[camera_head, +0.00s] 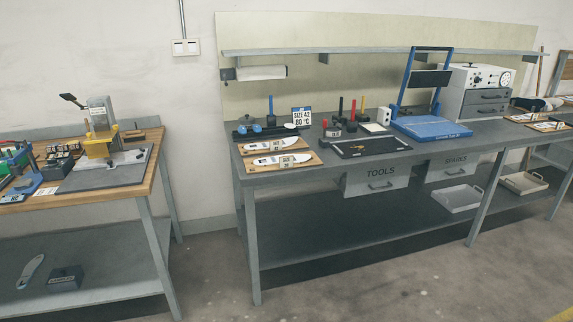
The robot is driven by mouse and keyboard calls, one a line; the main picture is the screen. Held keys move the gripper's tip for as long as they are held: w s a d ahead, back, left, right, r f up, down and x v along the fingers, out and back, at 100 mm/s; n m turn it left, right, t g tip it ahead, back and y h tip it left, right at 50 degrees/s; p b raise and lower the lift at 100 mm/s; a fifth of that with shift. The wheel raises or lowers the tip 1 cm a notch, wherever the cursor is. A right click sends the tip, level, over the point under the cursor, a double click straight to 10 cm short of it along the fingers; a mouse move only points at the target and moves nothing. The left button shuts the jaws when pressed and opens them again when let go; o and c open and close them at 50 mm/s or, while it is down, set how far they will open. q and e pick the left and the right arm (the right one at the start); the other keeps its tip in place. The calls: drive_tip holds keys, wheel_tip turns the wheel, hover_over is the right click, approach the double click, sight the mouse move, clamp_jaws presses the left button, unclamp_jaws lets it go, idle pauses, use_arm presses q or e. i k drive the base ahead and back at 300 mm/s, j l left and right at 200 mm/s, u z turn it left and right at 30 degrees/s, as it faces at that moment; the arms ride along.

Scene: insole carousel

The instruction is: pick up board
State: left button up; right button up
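Two wooden boards with pale insoles lie at the left end of the long grey workbench: a rear board (245,147) and a front board (254,167). Similar boards with insoles (541,122) lie at the far right of the bench, partly cut by the picture edge. A flat black board or mat (352,153) lies near the front edge, right of the two wooden boards. I cannot tell which one the task means. Neither of my grippers is in view.
The workbench (400,158) holds a blue press frame (430,127), a grey oven-like box (478,90) and a sign reading SIZE 42, 80 °C (301,117). A TOOLS drawer (377,180) hangs below. A wooden-topped table (134,193) stands left. The floor (380,285) in front is clear.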

sight(285, 162)
drive_tip(key=i+j, duration=0.5)
drive_tip(key=j, duration=0.2)
drive_tip(key=i, duration=0.95)
drive_tip(key=i+l, duration=0.15)
drive_tip(key=l, duration=0.2)
drive_tip(key=i+l, duration=0.35)
drive_tip(key=l, duration=0.3)
drive_tip(key=i+l, duration=0.2)
drive_tip(key=l, duration=0.15)
